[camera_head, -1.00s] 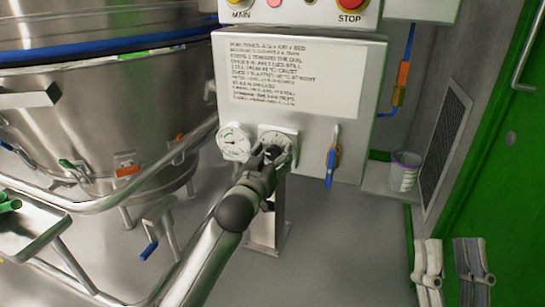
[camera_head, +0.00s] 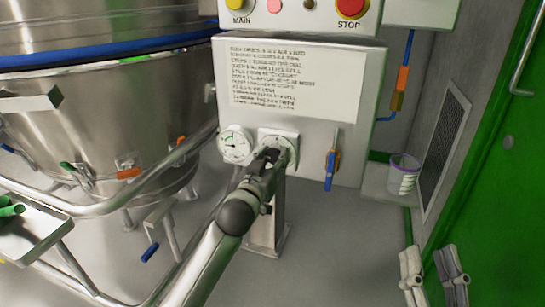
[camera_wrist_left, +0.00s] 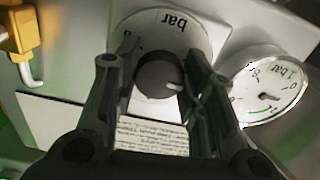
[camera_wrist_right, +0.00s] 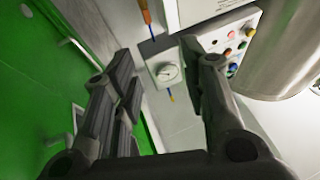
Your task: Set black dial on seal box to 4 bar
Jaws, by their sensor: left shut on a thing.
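The seal box (camera_head: 345,60) is a pale cabinet with a printed notice. Its black dial (camera_wrist_left: 158,82) sits on a round white scale marked "bar" (camera_wrist_left: 174,22), upside down in the left wrist view. A short white pointer mark shows at the dial's right edge there. Most scale numbers are hidden or unreadable. My left gripper (camera_head: 268,156) reaches the dial plate (camera_head: 287,137) and is shut on the dial, one finger on each side. My right gripper (camera_head: 432,268) is open and empty, low at the right, away from the box.
A white pressure gauge (camera_head: 235,145) sits just left of the dial. A blue-handled valve (camera_head: 330,165) is to its right. MAIN (camera_head: 237,7) and STOP (camera_head: 350,8) controls are above. A steel vessel (camera_head: 95,120) with rails fills the left; a green door (camera_head: 500,200) is at right.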

